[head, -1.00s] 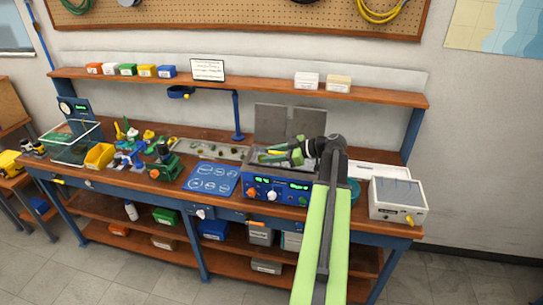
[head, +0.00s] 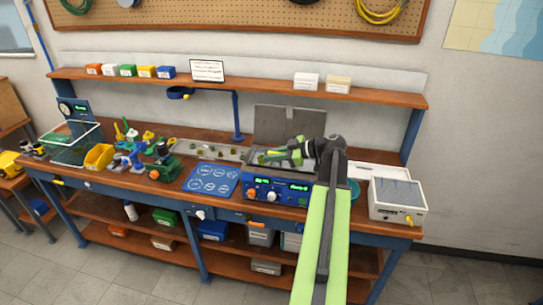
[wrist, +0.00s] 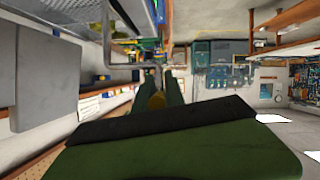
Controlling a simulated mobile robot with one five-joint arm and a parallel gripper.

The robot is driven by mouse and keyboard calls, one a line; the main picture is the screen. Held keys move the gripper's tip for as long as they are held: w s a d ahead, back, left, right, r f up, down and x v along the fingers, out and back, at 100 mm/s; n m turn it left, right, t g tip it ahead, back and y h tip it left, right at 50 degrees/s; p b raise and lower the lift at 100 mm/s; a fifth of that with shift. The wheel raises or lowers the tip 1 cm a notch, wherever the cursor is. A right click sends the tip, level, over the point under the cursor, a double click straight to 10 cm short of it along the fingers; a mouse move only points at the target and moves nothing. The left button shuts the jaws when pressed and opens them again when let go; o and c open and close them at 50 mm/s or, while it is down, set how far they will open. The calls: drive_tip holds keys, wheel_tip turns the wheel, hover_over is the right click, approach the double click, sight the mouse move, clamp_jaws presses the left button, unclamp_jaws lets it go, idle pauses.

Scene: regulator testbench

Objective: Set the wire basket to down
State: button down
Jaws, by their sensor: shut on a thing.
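The wire basket is at the open tank of the blue-fronted bench unit (head: 275,190); in the head view my arm and gripper largely cover it. In the wrist view its grey mesh (wrist: 80,9) shows at the upper left, with a grey bar handle (wrist: 122,68) running from it to my fingers. My gripper (head: 266,157) is over the tank from the right. In the wrist view my gripper (wrist: 158,92) is shut on the handle, at a yellowish grip. How deep the basket sits in the tank is hard to tell.
A grey lid panel (head: 290,126) stands up behind the tank. A white box unit with a yellow knob (head: 398,198) is to the right. A blue mat (head: 212,179) and a parts tray (head: 205,150) are to the left. A shelf (head: 250,82) runs above.

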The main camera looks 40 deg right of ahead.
idle(0.6)
wheel_tip(320, 180, down, 7)
drive_tip(key=b, duration=0.7)
drive_tip(key=c, duration=1.4)
unclamp_jaws()
drive_tip(key=shift+r, duration=0.1)
drive_tip(key=p+v, duration=0.6)
drive_tip(key=v, duration=1.1)
drive_tip(key=shift+s+d+p, duration=0.15)
drive_tip(key=shift+s+p, duration=0.05)
drive_tip(key=shift+p, duration=0.1)
